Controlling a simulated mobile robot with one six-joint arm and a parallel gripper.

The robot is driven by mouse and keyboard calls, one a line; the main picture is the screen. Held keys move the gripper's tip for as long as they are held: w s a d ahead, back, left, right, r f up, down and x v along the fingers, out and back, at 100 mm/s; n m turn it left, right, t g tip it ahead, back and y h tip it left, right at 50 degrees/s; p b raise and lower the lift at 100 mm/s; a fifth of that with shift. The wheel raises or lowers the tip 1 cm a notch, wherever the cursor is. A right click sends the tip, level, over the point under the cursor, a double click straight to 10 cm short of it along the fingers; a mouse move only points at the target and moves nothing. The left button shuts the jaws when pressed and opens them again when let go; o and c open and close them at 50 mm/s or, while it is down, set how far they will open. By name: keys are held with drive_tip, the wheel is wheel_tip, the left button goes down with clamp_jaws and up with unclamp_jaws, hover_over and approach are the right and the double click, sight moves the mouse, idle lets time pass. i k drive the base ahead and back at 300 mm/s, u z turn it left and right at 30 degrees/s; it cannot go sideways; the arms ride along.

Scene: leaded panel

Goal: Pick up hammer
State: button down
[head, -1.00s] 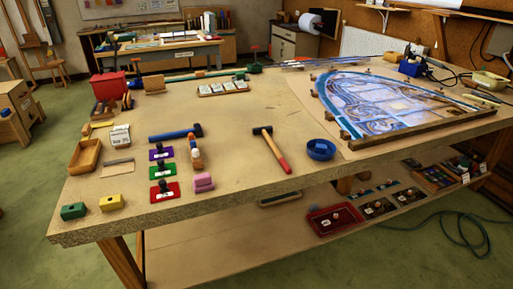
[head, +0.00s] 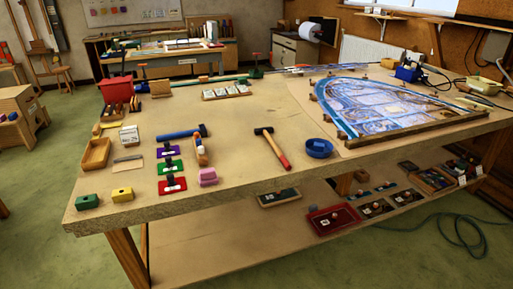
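Two hammers lie on the wooden workbench (head: 240,140) in the head view. One hammer (head: 273,148) has a dark head at the back and a wooden handle with a red grip pointing to the front right. The other hammer (head: 182,133) has a blue handle lying crosswise and a dark head at its right end. Both rest flat on the bench and are apart from each other. My gripper is not in view.
A blue bowl (head: 319,148) stands right of the red-gripped hammer. The leaded panel (head: 395,105) fills the bench's right side. Purple, green and red pieces (head: 172,185), a pink block (head: 208,177) and an open wooden box (head: 96,153) lie left.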

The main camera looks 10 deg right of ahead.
sight(266, 130)
drive_tip(key=u, duration=1.25)
drive_tip(key=k, duration=0.1)
drive_tip(key=z, duration=2.6)
drive_tip(key=i, duration=0.6)
drive_tip(key=u, duration=0.65)
